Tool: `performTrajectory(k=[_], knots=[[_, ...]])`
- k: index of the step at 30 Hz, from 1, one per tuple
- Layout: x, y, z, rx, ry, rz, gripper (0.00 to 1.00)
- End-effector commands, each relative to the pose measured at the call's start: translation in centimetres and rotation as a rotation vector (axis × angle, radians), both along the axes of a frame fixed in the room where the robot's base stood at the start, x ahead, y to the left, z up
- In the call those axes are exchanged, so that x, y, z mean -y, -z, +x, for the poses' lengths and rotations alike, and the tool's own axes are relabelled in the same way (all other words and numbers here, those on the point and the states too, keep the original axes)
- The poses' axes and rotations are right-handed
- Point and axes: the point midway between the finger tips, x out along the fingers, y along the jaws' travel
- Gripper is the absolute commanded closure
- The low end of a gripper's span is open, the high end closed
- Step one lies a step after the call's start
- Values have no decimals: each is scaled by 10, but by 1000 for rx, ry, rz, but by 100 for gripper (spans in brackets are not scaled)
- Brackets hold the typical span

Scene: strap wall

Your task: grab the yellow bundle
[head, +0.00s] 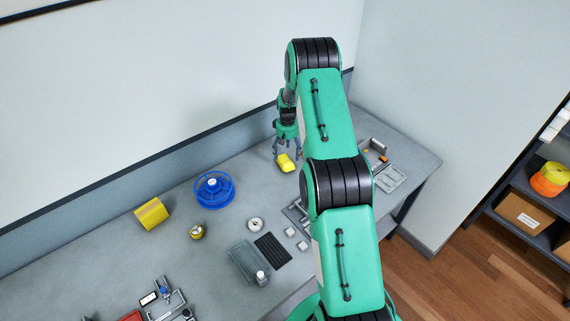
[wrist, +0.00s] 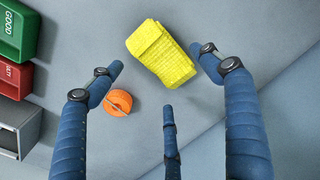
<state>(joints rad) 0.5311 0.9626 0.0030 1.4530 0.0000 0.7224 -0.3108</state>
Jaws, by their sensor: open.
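The yellow bundle (wrist: 162,54) looks like a folded, ribbed strap block. It lies tilted in the wrist view, beyond the fingertips and close to the right one; I cannot tell if they touch. In the head view a yellow piece (head: 286,162) shows right under my gripper, near the back of the bench. My gripper (head: 286,150) points down with its fingers spread. In the wrist view its three blue fingers (wrist: 156,60) are open, with nothing held between them.
An orange roll (wrist: 118,103) lies beside the left finger. A green bin (wrist: 18,35), a red bin (wrist: 14,80) and a grey box (wrist: 22,128) line the left. On the bench (head: 95,250) stand a blue reel (head: 214,189) and another yellow piece (head: 152,213).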

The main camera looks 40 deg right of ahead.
Motion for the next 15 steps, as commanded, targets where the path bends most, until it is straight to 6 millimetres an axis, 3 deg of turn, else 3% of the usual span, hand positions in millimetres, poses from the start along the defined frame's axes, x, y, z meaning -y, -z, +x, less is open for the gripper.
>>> performTrajectory(k=[8, 15], knots=[[0, 3, 0, -1, 0, 0, 22], [-2, 20, 1, -3, 0, 2, 22]])
